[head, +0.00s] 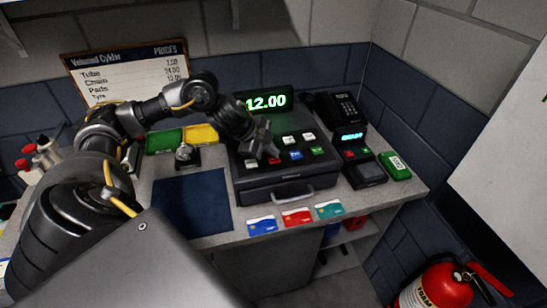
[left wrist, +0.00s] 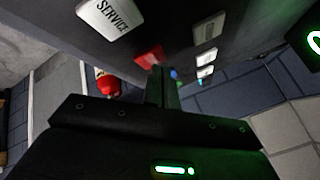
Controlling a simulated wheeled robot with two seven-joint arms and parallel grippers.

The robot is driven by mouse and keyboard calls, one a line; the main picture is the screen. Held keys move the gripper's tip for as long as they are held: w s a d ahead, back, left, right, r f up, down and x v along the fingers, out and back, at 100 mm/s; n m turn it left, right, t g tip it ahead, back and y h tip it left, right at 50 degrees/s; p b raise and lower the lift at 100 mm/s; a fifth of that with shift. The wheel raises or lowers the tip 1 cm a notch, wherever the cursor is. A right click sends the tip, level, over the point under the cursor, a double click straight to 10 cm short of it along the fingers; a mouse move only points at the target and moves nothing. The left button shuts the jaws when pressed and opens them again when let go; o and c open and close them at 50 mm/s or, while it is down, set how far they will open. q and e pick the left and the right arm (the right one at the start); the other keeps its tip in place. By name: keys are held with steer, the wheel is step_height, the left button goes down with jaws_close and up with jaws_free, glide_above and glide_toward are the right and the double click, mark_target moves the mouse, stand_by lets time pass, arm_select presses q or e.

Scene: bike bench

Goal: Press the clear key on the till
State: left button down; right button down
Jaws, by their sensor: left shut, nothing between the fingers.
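The till (head: 285,187) stands on the counter with its green display (head: 265,101) reading 12.00. Its sloped top carries a red key (head: 273,160), a blue key (head: 296,154), a green key (head: 318,150) and several white keys. I cannot read a clear label on any key. My left gripper (head: 268,149) is shut and empty, over the key panel close to the red key. In the left wrist view the shut fingertips (left wrist: 162,75) point towards the red key (left wrist: 149,55), beside a white SERVICE key (left wrist: 110,18). Contact cannot be told. My right gripper is not in view.
Three cards, including a red one (head: 297,217), lie along the front edge. A dark blue mat (head: 192,203) lies left. A price board (head: 125,72) stands behind.

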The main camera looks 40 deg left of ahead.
mark_target(271, 159)
arm_select(q)
steer(key=shift+f, duration=0.3)
stand_by(0.5)
steer(key=shift+r, duration=0.1)
steer(key=shift+r+p, duration=0.5)
steer(key=shift+p, duration=0.2)
step_height(271, 159, up, 6)
steer(key=p, duration=0.6)
steer(key=shift+p, duration=0.3)
stand_by(0.4)
